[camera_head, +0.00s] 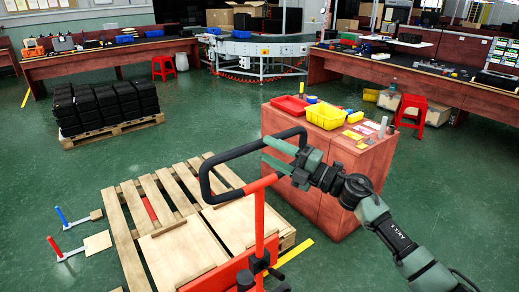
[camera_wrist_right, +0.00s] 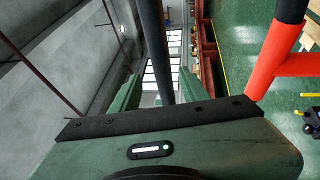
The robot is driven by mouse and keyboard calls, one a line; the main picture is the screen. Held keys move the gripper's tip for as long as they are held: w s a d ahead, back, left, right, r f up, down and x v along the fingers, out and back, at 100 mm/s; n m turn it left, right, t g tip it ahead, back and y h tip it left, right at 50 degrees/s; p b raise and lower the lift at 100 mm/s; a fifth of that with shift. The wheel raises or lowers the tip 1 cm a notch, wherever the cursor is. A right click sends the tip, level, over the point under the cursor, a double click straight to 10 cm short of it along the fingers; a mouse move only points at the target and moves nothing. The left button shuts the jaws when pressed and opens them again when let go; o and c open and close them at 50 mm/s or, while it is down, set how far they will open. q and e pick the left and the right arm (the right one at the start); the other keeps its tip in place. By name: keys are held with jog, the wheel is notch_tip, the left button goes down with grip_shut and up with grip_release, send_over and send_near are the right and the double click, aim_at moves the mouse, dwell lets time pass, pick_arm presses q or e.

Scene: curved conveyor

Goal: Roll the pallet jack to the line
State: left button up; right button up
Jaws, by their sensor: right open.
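The pallet jack has an orange-red post (camera_head: 259,222) and a black loop handle (camera_head: 205,182) in the head view. Its red lower body (camera_head: 215,277) is at the bottom edge, against a wooden pallet (camera_head: 128,232). My right gripper (camera_head: 271,153) is open at the right side of the loop handle. In the right wrist view, the black handle bar (camera_wrist_right: 155,45) runs between the two open green fingers (camera_wrist_right: 158,85); I cannot tell whether they touch it. My left gripper is not in view. The curved conveyor line (camera_head: 262,48) stands at the back.
A reddish cabinet (camera_head: 335,190) with a yellow bin (camera_head: 325,116) and red tray stands right of the handle. A pallet of black crates (camera_head: 105,108) stands left. Two small hand jacks (camera_head: 75,250) stand at left. Red stools (camera_head: 411,112) stand by the benches. Green floor is open in the middle.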

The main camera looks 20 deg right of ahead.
jog(key=v, duration=0.2)
jog(key=shift+s+d, duration=0.25)
jog(key=shift+s, duration=0.1)
